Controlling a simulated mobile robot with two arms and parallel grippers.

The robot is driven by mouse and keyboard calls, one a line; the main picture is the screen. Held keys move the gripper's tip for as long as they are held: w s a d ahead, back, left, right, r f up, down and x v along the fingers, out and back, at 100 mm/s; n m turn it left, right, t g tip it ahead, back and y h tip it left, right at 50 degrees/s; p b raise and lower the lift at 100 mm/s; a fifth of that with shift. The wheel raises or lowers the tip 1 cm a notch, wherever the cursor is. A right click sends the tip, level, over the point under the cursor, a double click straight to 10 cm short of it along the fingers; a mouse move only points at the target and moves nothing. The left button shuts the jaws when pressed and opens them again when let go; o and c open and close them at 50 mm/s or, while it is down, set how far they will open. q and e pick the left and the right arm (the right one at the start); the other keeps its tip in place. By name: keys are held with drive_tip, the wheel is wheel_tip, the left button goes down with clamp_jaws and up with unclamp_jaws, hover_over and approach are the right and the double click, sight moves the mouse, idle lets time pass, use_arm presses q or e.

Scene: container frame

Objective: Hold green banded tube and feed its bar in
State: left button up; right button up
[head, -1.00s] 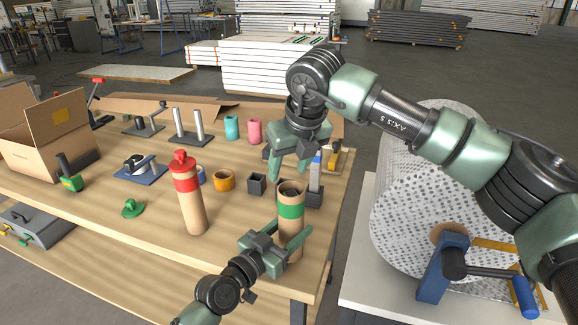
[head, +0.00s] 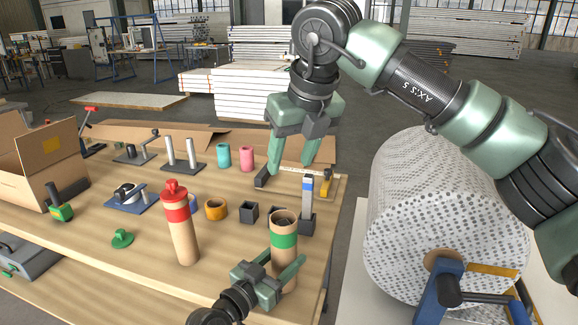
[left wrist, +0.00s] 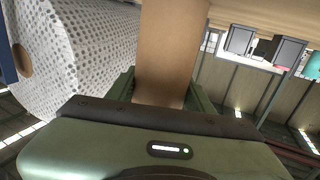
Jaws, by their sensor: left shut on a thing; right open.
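The green banded tube (head: 284,240) is an open cardboard tube standing upright near the table's front right edge. My left gripper (head: 276,270) is shut around its lower part; brown cardboard also fills the jaws in the left wrist view (left wrist: 168,60). The tube's top opening looks dark; I cannot tell whether anything is inside. My right gripper (head: 292,165) is open and empty, pointing down above and behind the tube. A grey upright piece with a blue top (head: 307,190) stands in a dark block behind the tube; I cannot tell if it is the bar.
A red-banded tube with a red cap (head: 180,225) stands to the left. A green cap (head: 122,239) lies on the table. An empty dark square holder (head: 249,212) and an orange ring (head: 215,209) are behind. A large wrapped roll (head: 440,220) stands at the right.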

idle(0.4)
use_arm(q)
drive_tip(key=o, duration=1.6)
drive_tip(key=shift+o, duration=0.2)
